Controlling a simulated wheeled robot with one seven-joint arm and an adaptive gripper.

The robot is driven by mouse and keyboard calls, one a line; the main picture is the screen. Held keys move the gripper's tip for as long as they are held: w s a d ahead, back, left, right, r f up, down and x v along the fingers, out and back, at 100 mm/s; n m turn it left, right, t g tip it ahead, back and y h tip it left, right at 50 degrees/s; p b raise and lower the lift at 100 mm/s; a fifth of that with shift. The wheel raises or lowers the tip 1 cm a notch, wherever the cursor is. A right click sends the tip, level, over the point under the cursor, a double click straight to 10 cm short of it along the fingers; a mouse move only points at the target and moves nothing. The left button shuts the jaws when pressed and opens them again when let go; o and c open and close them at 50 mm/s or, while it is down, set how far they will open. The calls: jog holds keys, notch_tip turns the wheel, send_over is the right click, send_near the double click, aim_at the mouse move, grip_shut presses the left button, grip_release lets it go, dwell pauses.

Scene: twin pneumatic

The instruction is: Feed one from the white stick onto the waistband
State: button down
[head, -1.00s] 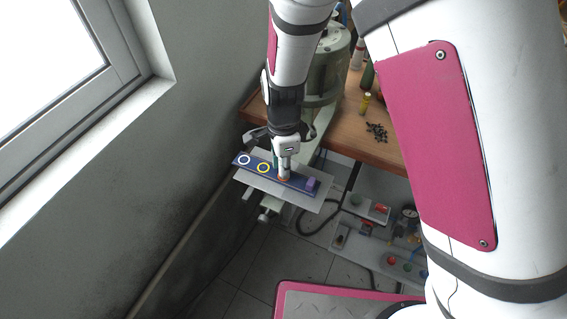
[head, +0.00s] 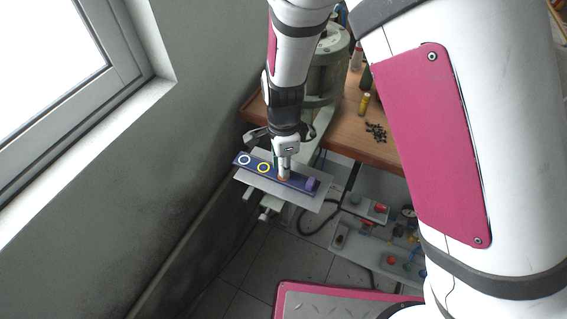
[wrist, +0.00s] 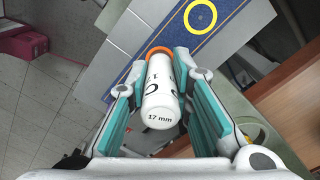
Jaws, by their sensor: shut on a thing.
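The waistband (head: 254,163) looks like a dark blue strip with a white ring (head: 244,160), a yellow ring (head: 264,168) and an orange ring. It also shows in the wrist view (wrist: 237,38). My gripper (head: 284,166) is shut on the white stick (wrist: 160,103), a white tube marked "17 mm". The stick's far end is at the orange ring (wrist: 157,50). It hides the ring's middle, so I cannot tell whether it touches the strip. The teal-lined fingers lie on both sides of the stick.
A pale plate (head: 265,183) lies under the strip. A purple block (head: 312,184) is at the strip's right end. The wooden bench (head: 345,135) behind holds a yellow tube (head: 364,103) and several small dark pieces (head: 377,132). The wall and window are close on the left.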

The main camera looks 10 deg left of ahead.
dwell(0.3)
jog(key=shift+s+r+p, duration=0.1)
jog(key=shift+r+p, duration=0.55)
jog(key=shift+r, duration=2.3)
